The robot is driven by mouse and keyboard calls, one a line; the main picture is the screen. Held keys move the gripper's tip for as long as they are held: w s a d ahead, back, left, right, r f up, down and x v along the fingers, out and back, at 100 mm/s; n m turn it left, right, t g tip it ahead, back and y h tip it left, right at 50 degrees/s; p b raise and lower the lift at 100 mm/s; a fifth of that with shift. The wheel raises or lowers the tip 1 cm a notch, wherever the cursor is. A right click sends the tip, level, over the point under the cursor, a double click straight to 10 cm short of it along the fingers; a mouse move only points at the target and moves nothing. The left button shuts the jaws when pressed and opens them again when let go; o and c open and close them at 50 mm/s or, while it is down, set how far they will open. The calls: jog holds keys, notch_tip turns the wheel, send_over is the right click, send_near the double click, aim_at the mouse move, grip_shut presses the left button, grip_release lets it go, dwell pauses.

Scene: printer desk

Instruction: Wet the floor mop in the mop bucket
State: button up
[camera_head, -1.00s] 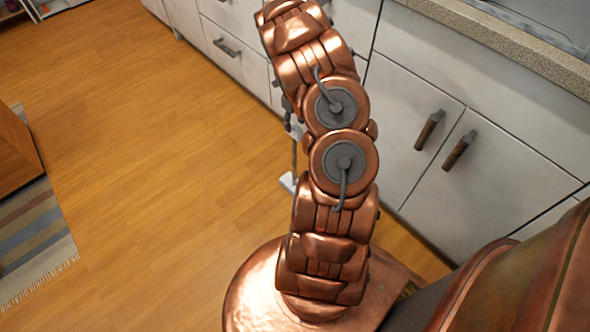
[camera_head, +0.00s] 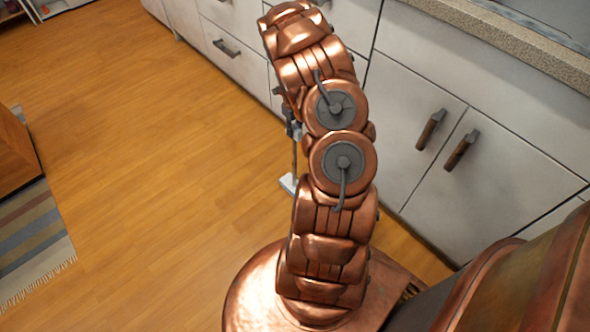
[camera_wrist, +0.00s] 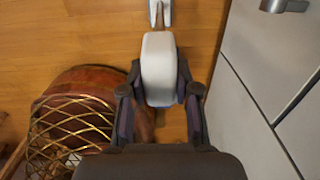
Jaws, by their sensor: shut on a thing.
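My gripper (camera_wrist: 160,82) is shut on the floor mop (camera_wrist: 159,68), its dark fingers on either side of a pale, rounded block. Beyond the block a brown shaft leads to a white piece (camera_wrist: 167,12) over the wooden floor. In the head view the gripper (camera_head: 292,128) is mostly hidden behind my arm. Below it the mop's thin shaft hangs nearly upright, and a white end piece (camera_head: 288,183) shows at or close to the floor; contact is unclear. I cannot make out a mop bucket in either view.
White cabinets (camera_head: 405,170) with dark handles stand close on the right, under a speckled counter edge (camera_head: 480,35). A striped rug (camera_head: 38,245) and a wooden furniture piece (camera_head: 15,150) are at the left. The wooden floor (camera_head: 150,150) between is clear.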

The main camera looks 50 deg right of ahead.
grip_shut()
jog(key=shift+r, duration=0.15)
jog(key=shift+r+p, duration=0.3)
jog(key=shift+r, duration=1.6)
